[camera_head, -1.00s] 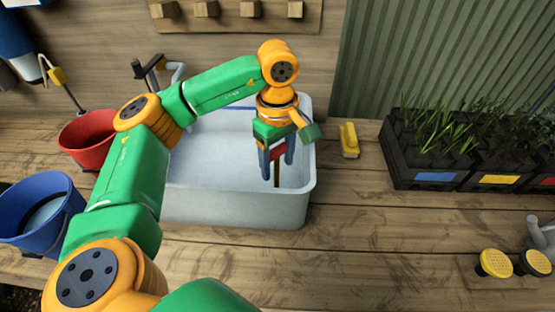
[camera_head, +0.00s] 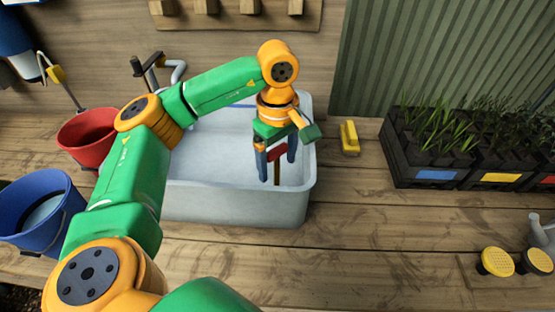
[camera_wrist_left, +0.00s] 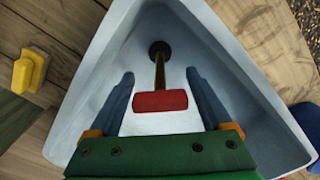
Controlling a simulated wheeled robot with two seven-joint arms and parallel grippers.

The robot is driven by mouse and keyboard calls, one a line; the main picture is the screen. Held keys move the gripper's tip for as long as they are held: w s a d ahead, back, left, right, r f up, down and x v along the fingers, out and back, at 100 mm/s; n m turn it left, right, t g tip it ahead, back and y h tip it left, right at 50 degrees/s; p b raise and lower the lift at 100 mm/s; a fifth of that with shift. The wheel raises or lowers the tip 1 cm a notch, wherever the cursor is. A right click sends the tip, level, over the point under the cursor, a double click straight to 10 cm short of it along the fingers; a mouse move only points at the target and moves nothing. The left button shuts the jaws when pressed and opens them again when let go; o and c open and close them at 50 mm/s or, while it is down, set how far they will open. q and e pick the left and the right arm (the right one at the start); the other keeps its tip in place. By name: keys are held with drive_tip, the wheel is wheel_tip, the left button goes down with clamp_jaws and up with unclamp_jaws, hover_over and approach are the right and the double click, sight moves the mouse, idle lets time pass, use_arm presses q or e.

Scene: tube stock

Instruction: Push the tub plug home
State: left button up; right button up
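The pale grey tub (camera_head: 235,206) stands on the wooden bench, and its inside fills much of the left wrist view (camera_wrist_left: 75,128). The plug has a red crosswise handle (camera_wrist_left: 160,101) on a brass stem, which runs to a dark round disc (camera_wrist_left: 159,50) at the tub floor. I cannot tell how deep the disc sits. The red handle also shows in the head view (camera_head: 278,152). My left gripper (camera_head: 278,170) points down inside the tub. Its fingers are open, one on each side of the handle, with gaps visible in the wrist view. My right gripper is not in view.
A yellow brush or block (camera_head: 349,138) lies right of the tub. Black planter trays (camera_head: 404,172) stand farther right. A red bucket (camera_head: 82,140) and a blue bucket (camera_head: 60,215) stand left. A tap (camera_head: 150,68) is behind the tub.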

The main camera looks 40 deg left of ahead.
sight(277, 149)
use_arm(q)
drive_tip(key=shift+o, duration=0.6)
drive_tip(key=shift+r, duration=0.15)
wheel_tip(277, 149, up, 7)
drive_tip(key=shift+p, duration=0.55)
